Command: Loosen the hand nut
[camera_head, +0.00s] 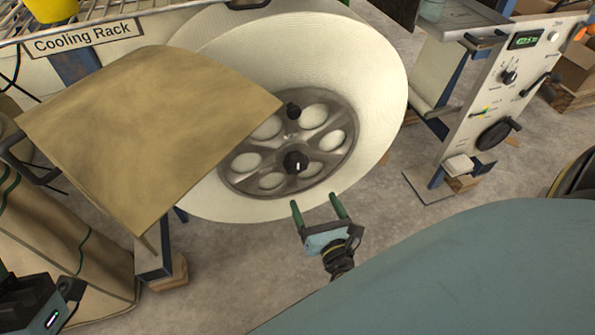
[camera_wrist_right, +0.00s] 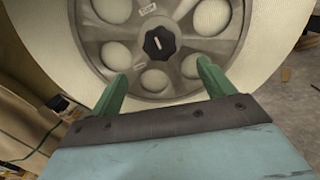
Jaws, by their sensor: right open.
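The hand nut (camera_head: 295,162) is a black knob with a white mark at the centre of the grey spoked hub (camera_head: 240,181) of a big cream roll (camera_head: 383,95). It also shows in the right wrist view (camera_wrist_right: 159,42), beyond and between the fingers. My right gripper (camera_head: 318,208) is open and empty, below the nut and apart from it; its green fingers point toward the hub, also in the right wrist view (camera_wrist_right: 158,88). At the lower left is part of my left arm; its fingers are out of view.
A tan sheet (camera_head: 140,130) covers the hub's left side. A second black knob (camera_head: 293,111) sits above the nut on the hub. The Cooling Rack (camera_head: 85,38) is at the upper left. A control panel machine (camera_head: 508,100) stands at the right, with open floor between.

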